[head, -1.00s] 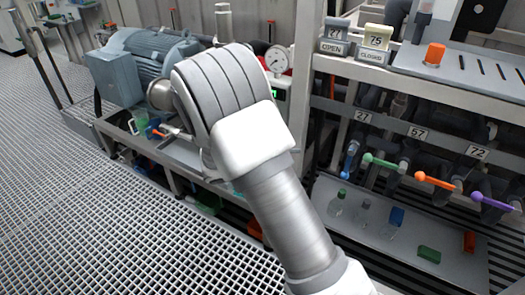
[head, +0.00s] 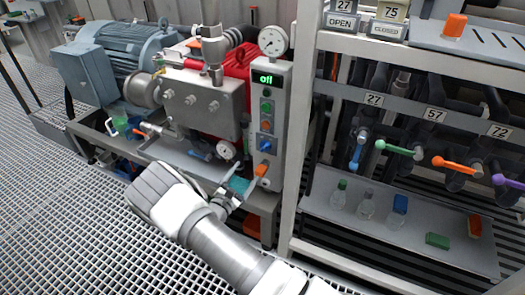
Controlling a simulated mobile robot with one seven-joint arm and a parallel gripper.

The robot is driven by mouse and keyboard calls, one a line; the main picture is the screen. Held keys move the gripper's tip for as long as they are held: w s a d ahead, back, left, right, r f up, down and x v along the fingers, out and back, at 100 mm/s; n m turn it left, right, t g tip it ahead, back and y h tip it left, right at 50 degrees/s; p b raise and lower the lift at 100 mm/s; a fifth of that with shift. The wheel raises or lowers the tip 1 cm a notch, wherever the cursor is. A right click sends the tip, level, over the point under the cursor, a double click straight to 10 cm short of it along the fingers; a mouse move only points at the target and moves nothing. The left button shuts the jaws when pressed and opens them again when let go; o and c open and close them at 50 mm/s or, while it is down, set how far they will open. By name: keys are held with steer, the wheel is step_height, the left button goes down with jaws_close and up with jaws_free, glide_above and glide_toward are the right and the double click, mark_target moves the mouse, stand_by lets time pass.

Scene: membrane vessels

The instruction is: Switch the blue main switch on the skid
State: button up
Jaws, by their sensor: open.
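The grey control panel (head: 279,112) stands upright at the middle of the skid, with a green display (head: 268,78) reading "off". Below the display are several small controls. The blue switch (head: 265,145) is low on the panel's front; its exact knob position is too small to tell. My gripper (head: 247,171) is open, just below the blue switch in the picture and apart from it, as far as I can tell. An orange patch shows at its right finger; I cannot tell whether it belongs to the gripper.
A blue-grey motor (head: 125,58) and a pump block (head: 200,105) with pipes stand left of the panel. A gauge (head: 273,41) is above it. On the right is a rack with coloured valve handles (head: 398,147) and a shelf (head: 410,235) of small items. Grating floor lies in front.

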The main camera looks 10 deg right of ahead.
mark_target(264, 149)
steer(key=b+x, duration=0.2)
steer(key=x, duration=1.2)
steer(key=shift+w+d+b, duration=0.2)
steer(key=shift+w+b, duration=0.05)
steer(key=shift+b, duration=0.15)
steer(key=c, duration=1.3)
